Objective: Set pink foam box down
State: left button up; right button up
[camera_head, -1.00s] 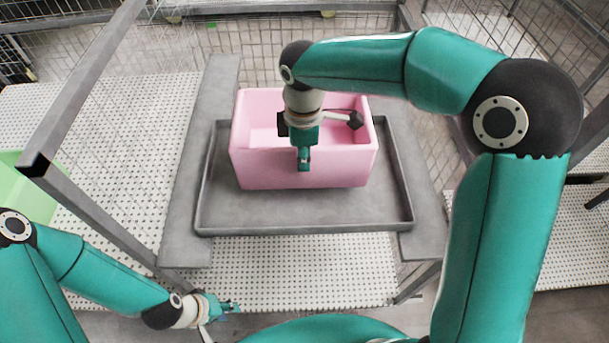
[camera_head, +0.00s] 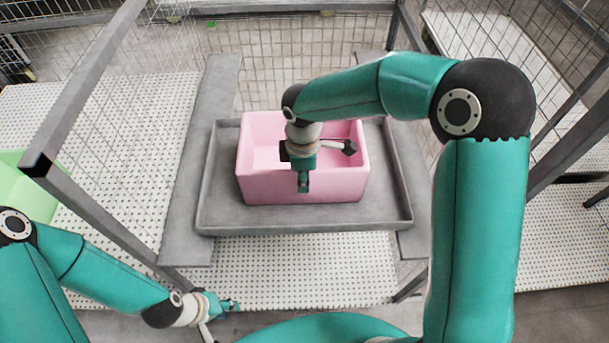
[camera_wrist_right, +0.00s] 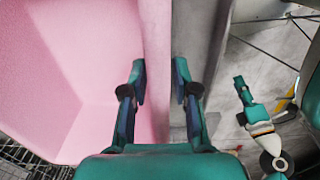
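The pink foam box (camera_head: 270,190) is upright and open at the top. It is over the middle of the grey tray (camera_head: 225,218), inside its rim. I cannot tell whether its base touches the tray. My right gripper (camera_head: 303,183) is at the box's near wall. In the right wrist view, the right gripper's fingers (camera_wrist_right: 158,85) are on either side of the box wall (camera_wrist_right: 155,40), closed against it. My left gripper (camera_head: 228,304) is low at the left, apart from the box; its opening is too small to judge.
The tray lies on a grey frame (camera_head: 195,190) with side boards. A metal post (camera_head: 85,90) and wire mesh stand at the left. A light green box (camera_head: 25,190) is at the far left. White perforated panels (camera_head: 310,270) lie around.

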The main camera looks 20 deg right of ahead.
jog(key=shift+o, duration=0.3)
jog(key=shift+r, duration=0.1)
notch_tip(320, 180, up, 12)
jog(key=shift+f, duration=0.1)
dwell(0.4)
dwell(0.4)
